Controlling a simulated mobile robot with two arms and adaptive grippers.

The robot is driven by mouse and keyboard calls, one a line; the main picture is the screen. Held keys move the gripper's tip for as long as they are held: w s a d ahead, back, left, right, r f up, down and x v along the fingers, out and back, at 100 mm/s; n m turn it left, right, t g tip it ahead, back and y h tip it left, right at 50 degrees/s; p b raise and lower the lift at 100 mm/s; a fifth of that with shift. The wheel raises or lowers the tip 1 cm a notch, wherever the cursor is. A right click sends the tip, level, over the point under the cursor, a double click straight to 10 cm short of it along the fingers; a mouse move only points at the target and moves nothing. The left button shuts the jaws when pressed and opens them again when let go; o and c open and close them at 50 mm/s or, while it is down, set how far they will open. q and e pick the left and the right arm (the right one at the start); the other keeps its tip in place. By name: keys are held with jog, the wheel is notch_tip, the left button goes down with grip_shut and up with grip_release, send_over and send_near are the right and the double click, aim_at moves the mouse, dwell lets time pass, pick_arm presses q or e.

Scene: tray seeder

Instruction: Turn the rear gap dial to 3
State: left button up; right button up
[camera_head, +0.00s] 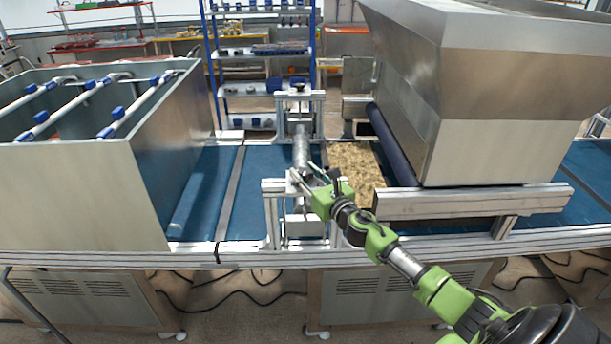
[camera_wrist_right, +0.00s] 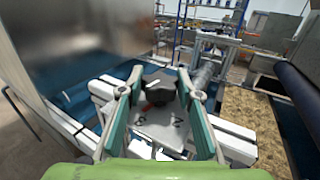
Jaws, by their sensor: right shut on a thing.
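My right gripper (camera_head: 310,176) reaches in from the lower right to the near end of the metal roller frame over the blue belt. In the right wrist view, its two green-sided fingers (camera_wrist_right: 160,82) are closed around a black dial knob (camera_wrist_right: 158,90). The knob sits above a pale plate (camera_wrist_right: 158,128) with dark markings and a small red mark, too blurred to read. A similar black knob (camera_head: 299,81) tops the far end of the same roller frame, away from the gripper. My left gripper is not in view.
The metal roller (camera_head: 301,148) runs between the two ends of its frame. A big steel hopper (camera_head: 480,100) stands to the right, beside a brown soil-like bed (camera_head: 357,165). A large metal bin (camera_head: 80,195) stands to the left. The blue belt (camera_head: 247,200) left of the frame is clear.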

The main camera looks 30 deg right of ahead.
jog(key=shift+n+y+b, duration=0.8)
jog(key=shift+y+b, duration=0.15)
jog(key=shift+y, duration=0.35)
jog(key=shift+r, duration=0.1)
jog(key=o, duration=1.1)
jog(key=shift+w, duration=0.15)
jog(key=s, duration=0.8)
jog(key=s+d, duration=0.1)
jog(key=s, duration=0.3)
jog(key=shift+d, duration=0.1)
